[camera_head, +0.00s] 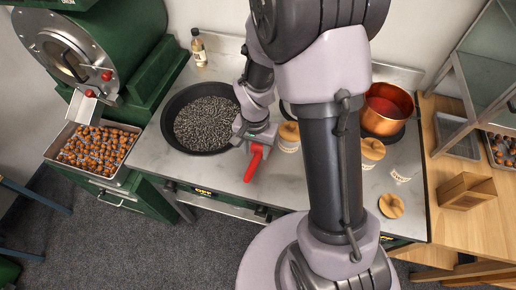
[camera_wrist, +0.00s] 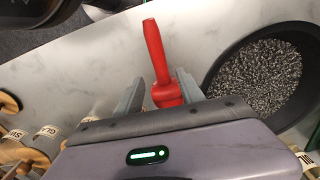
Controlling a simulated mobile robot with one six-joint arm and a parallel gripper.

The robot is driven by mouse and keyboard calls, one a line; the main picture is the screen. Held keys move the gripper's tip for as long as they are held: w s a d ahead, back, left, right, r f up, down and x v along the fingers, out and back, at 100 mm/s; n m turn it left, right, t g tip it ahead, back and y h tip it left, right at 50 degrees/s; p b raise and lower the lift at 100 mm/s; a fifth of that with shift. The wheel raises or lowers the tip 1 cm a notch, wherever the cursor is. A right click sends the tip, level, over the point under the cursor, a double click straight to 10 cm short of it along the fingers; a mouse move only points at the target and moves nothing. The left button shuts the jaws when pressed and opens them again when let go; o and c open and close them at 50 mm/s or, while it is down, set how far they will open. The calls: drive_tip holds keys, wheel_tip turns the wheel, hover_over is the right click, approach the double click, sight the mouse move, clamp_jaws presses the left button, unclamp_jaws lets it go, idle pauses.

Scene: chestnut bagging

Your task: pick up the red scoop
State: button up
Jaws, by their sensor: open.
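The red scoop (camera_head: 253,163) lies on the pale counter, just right of a black pan, with its handle toward the counter's front edge. In the wrist view the red scoop (camera_wrist: 155,60) stands out between the two grey fingers of my gripper (camera_wrist: 158,92). The fingers are apart, one on each side of the scoop's wider lower part. I cannot tell whether either finger touches it. In the head view my gripper (camera_head: 257,140) is right above the scoop and hides its far end.
The black pan (camera_head: 168,137) full of dark granules is close on the left. Jars with tan lids (camera_head: 289,131) and a copper pot (camera_head: 387,104) stand to the right, partly behind my arm. A tray of chestnuts (camera_head: 131,182) is at the far left. The counter's front strip is clear.

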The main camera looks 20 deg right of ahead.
sight(255, 160)
wheel_tip(255, 160, down, 6)
drive_tip(key=shift+a+f+b, duration=0.15)
drive_tip(key=shift+f+b, duration=0.05)
drive_tip(key=shift+b, duration=0.8)
drive_tip(key=shift+r, duration=0.1)
clamp_jaws()
